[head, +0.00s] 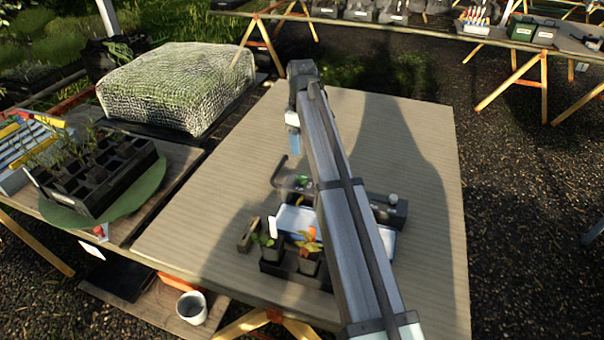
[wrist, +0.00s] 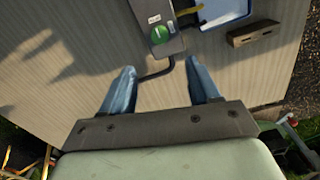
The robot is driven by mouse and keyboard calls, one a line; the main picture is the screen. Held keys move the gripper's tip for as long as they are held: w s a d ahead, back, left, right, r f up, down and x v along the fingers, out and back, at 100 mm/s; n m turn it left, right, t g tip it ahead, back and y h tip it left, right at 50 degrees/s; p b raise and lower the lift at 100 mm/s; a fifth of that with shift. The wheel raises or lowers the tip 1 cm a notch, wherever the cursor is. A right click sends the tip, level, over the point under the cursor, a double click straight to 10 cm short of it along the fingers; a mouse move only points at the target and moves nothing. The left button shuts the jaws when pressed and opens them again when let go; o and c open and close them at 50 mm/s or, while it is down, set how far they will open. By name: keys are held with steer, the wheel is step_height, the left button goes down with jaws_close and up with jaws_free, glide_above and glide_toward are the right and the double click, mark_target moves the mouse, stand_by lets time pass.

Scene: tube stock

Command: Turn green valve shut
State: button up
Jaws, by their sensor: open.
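The green valve (wrist: 159,35) is a round green knob on a dark grey box (wrist: 157,18) with small labels, at the top of the wrist view. In the head view the green valve (head: 303,180) shows small, just left of my arm, which hides part of the box. A dark bent pipe (wrist: 158,74) comes out of the box and passes between my fingers' tips in the picture. My gripper (wrist: 161,66) is open with blue fingers and nothing held. In the head view my gripper (head: 294,140) is above the table, farther back than the valve.
A blue-white tray (wrist: 222,10) lies beside the box. A small wooden block (wrist: 253,33) is near it. Potted seedlings in a dark rack (head: 285,268) stand at the table's front. The wooden table (head: 220,150) is clear to the left and back.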

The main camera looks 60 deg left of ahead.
mark_target(302, 176)
step_height(302, 176, down, 13)
stand_by(0.5)
steer(key=c, duration=1)
